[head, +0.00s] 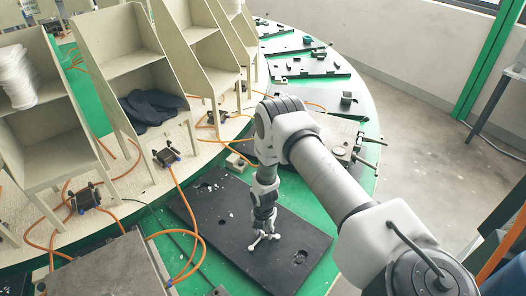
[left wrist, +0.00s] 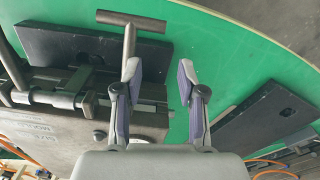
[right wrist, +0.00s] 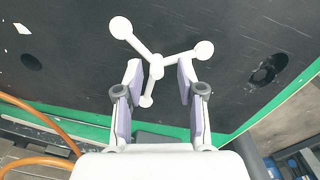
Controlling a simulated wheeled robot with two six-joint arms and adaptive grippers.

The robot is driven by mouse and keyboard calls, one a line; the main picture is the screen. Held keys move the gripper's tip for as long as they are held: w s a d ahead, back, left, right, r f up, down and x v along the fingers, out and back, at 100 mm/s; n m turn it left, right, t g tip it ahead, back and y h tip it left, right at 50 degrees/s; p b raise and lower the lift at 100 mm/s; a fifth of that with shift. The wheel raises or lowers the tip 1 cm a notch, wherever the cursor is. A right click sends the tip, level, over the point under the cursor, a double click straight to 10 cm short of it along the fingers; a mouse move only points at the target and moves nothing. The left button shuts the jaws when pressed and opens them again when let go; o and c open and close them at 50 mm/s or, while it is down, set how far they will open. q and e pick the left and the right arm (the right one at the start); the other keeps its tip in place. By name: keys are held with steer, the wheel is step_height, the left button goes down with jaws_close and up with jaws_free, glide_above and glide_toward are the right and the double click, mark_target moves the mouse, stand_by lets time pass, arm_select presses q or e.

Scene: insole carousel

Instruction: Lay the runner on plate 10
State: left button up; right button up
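The runner (head: 264,239) is a small white three-armed piece with round ends. It appears to lie on a black plate (head: 222,222); no plate number is readable. The runner's hub (right wrist: 157,67) shows between my right fingertips in the right wrist view, with gaps on both sides. My right gripper (head: 264,226) points down over it, its fingers apart. In the right wrist view the right gripper (right wrist: 158,80) is open. My left gripper (left wrist: 158,75) is open and empty over the green table, its left finger beside a metal T-handle (left wrist: 130,40). It is not visible in the head view.
Beige shelf bins (head: 130,62) stand along the inner side; one holds dark insoles (head: 150,107). Orange hoses (head: 188,208) run near the black plate. Further plates and clamps (head: 345,150) line the green round table (head: 325,192). Concrete floor lies beyond its edge.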

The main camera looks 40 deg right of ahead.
mark_target(262, 232)
steer(key=shift+w+a+r, duration=0.1)
steer(key=shift+w+a, duration=0.1)
steer(key=shift+a, duration=0.1)
steer(key=shift+a+r, duration=0.1)
steer(key=shift+r, duration=0.05)
steer(key=shift+r+p, duration=0.3)
steer(key=shift+r, duration=0.05)
steer(key=r, duration=0.2)
steer(key=r+p, duration=0.1)
steer(key=shift+d+r, duration=0.25)
steer(key=shift+r, duration=0.15)
step_height(262, 232, up, 7)
steer(key=s+a+f+m+y, duration=0.2)
steer(key=s+a+f+m, duration=0.1)
steer(key=s+a+m, duration=0.8)
arm_select(q)
steer(key=shift+w+a+r+b, duration=0.15)
steer(key=shift+r+b, duration=0.1)
steer(key=shift+b, duration=0.2)
arm_select(e)
steer(key=s+a+m+h, duration=0.2)
steer(key=s+a+m, duration=0.2)
steer(key=s+m, duration=0.7)
steer(key=shift+s+r+m, duration=0.3)
steer(key=shift+s+m, duration=0.05)
steer(key=shift+m, duration=0.55)
